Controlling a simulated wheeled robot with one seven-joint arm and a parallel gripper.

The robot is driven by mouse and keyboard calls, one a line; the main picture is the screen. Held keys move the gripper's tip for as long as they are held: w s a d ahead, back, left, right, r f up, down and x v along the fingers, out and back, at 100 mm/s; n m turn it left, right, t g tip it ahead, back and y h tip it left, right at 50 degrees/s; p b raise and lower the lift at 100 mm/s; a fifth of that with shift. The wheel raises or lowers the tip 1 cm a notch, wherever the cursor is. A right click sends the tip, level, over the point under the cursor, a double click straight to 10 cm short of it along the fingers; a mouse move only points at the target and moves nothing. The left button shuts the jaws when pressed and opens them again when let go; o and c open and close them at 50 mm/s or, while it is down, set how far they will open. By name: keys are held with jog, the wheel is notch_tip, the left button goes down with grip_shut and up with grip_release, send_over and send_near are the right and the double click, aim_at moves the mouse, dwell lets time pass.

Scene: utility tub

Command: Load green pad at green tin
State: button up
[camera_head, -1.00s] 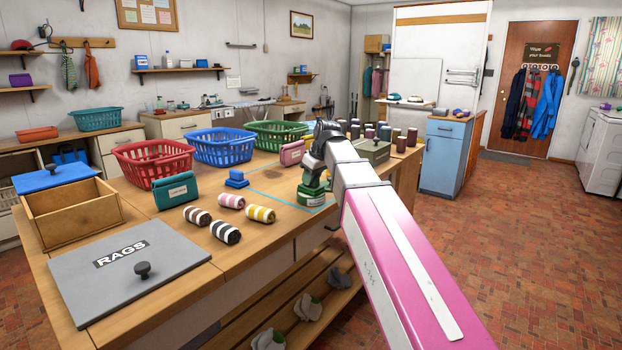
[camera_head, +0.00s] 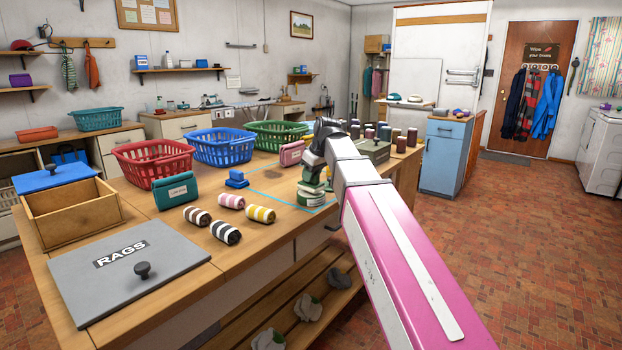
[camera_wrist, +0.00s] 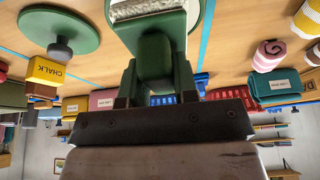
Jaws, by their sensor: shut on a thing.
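My gripper (camera_wrist: 155,85) is shut on the grip of the green pad (camera_wrist: 155,50). The pad has a green body and a pale, rough-looking face at the top of the wrist view. In the head view, my gripper and the pad are right over the green tin (camera_head: 310,199), which has a pale label and stands on the bench near its front edge. A curved green and white edge shows beside the pad in the wrist view, probably the tin's rim. I cannot tell whether pad and tin touch.
A green round lid with a dark knob (camera_wrist: 60,30) and a yellow CHALK box (camera_wrist: 46,71) are close by in the wrist view. Striped rolls (camera_head: 260,214), a blue block (camera_head: 237,180) and a teal box (camera_head: 175,190) stand left of the tin. Baskets (camera_head: 222,147) line the back.

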jog(key=shift+r, duration=2.9)
